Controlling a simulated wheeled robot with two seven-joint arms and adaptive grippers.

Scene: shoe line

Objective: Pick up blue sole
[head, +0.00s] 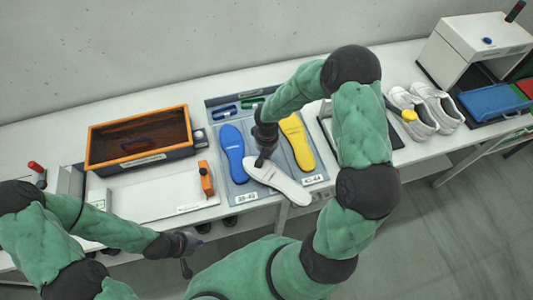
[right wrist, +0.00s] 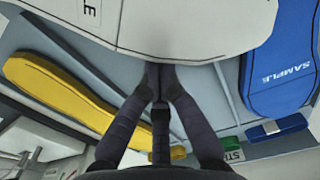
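The blue sole (head: 232,152) lies in the left part of the grey-blue tray (head: 239,196) in the head view. In the right wrist view the blue sole (right wrist: 283,60), marked SAMPLE, is at the upper right. My right gripper (head: 265,158) is shut on the edge of a white sole (head: 278,181), which lies slantwise over the tray's front. The fingers (right wrist: 158,78) meet at the white sole (right wrist: 195,25) in the right wrist view. My left gripper (head: 190,248) is at the lower left, in front of the table, with its fingers apart and empty.
A yellow sole (head: 297,142) lies in the tray's right part. An orange-rimmed box (head: 139,162) and an orange clamp (head: 206,178) stand to the left. White shoes (head: 437,106), a white machine (head: 476,46) and a blue tray (head: 492,102) are to the right.

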